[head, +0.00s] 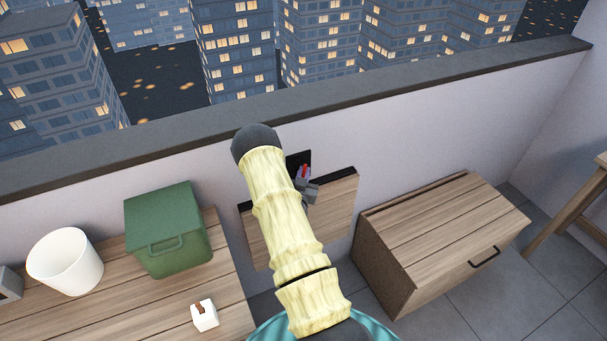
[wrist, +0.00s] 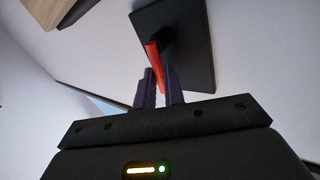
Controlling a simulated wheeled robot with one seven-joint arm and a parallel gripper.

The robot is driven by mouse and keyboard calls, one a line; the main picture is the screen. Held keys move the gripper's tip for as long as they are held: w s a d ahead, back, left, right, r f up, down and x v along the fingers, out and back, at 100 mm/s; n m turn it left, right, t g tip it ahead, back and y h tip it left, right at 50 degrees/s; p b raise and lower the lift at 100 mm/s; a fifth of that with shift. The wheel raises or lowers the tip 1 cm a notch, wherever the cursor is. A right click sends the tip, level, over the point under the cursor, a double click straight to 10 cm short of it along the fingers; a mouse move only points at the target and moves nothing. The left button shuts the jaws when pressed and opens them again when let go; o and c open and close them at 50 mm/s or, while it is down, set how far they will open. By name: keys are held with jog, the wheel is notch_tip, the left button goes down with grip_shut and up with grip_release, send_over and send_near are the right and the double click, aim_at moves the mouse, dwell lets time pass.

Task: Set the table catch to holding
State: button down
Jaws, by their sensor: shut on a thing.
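The table catch is a black plate (head: 293,158) on the pale parapet wall with a red lever (head: 304,171) on it. The plate (wrist: 190,40) and lever (wrist: 153,56) show larger in the wrist view. My gripper (head: 307,186) is at the catch, and its purple fingers (wrist: 160,76) are shut on the red lever's near end. A wooden panel (head: 335,210), apparently the wall table, hangs against the wall just below the catch. My arm covers the middle of the panel and part of the plate.
A wooden chest (head: 440,235) with a dark handle stands to the right. At left, a wooden bench (head: 110,290) bears a green box (head: 165,230), a white pot (head: 64,262) and a small white block (head: 204,316). A stool-like frame (head: 570,205) stands at far right. Grey floor is clear at lower right.

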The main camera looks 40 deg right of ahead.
jog(key=shift+f, duration=0.15)
jog(key=shift+w+a+f+n+t+b, duration=0.1)
jog(key=shift+a+f+n+t+b, duration=0.2)
jog(key=shift+b, duration=0.8)
jog(key=shift+r+n+b, duration=0.2)
jog(key=shift+n+b, duration=0.2)
jog(key=shift+b, duration=0.2)
jog(key=shift+r+h, duration=0.2)
jog(key=shift+h, duration=0.1)
jog(key=c, duration=1.8)
grip_release()
jog(key=shift+o, duration=0.2)
jog(key=b+v, duration=0.2)
jog(key=v, duration=1.5)
jog(key=shift+s+f+b, duration=0.3)
jog(key=shift+b, duration=0.1)
